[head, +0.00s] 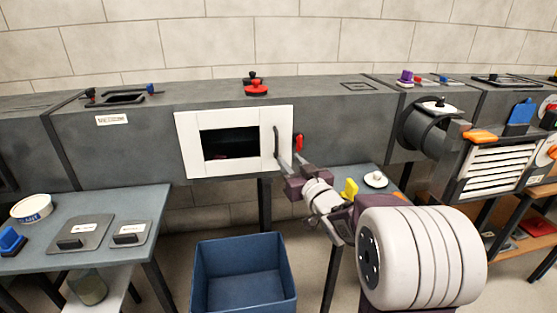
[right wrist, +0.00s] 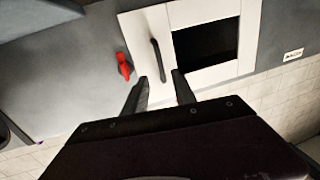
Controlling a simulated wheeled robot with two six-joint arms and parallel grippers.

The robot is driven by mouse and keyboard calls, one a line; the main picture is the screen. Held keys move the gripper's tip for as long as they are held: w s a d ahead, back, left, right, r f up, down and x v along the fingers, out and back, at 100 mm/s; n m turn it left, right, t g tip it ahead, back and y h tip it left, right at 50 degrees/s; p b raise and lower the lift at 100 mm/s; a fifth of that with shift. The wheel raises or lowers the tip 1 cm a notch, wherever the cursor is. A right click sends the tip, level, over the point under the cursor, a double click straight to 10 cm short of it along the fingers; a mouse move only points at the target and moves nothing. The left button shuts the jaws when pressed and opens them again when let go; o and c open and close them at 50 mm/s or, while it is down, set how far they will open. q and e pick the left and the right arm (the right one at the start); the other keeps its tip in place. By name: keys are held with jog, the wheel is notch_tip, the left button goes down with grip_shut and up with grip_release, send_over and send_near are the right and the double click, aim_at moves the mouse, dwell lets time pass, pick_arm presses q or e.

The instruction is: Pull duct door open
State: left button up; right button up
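The duct door (head: 186,146) is a white panel with a dark window, flat against the front of the grey duct. It looks closed. Its dark vertical handle (head: 276,141) is on the right side, beside a red latch (head: 299,143) on the duct wall. My right gripper (head: 292,163) is open and empty, just in front of the handle's lower part. In the right wrist view, the handle (right wrist: 158,60) lies ahead of and between the two spread fingertips (right wrist: 161,84), and I see no contact. My left gripper is not in view.
A blue bin (head: 243,305) stands on the floor below the door. A blue-grey table (head: 185,203) with plates and a tin is at left. A small table with a yellow object (head: 350,188) is behind my right arm. A louvred vent (head: 497,168) is at right.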

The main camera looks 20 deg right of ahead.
aim_at(277, 147)
jog(key=w+b, duration=0.2)
jog(key=w, duration=0.7)
jog(key=shift+d, duration=0.15)
grip_shut()
dwell(1.1)
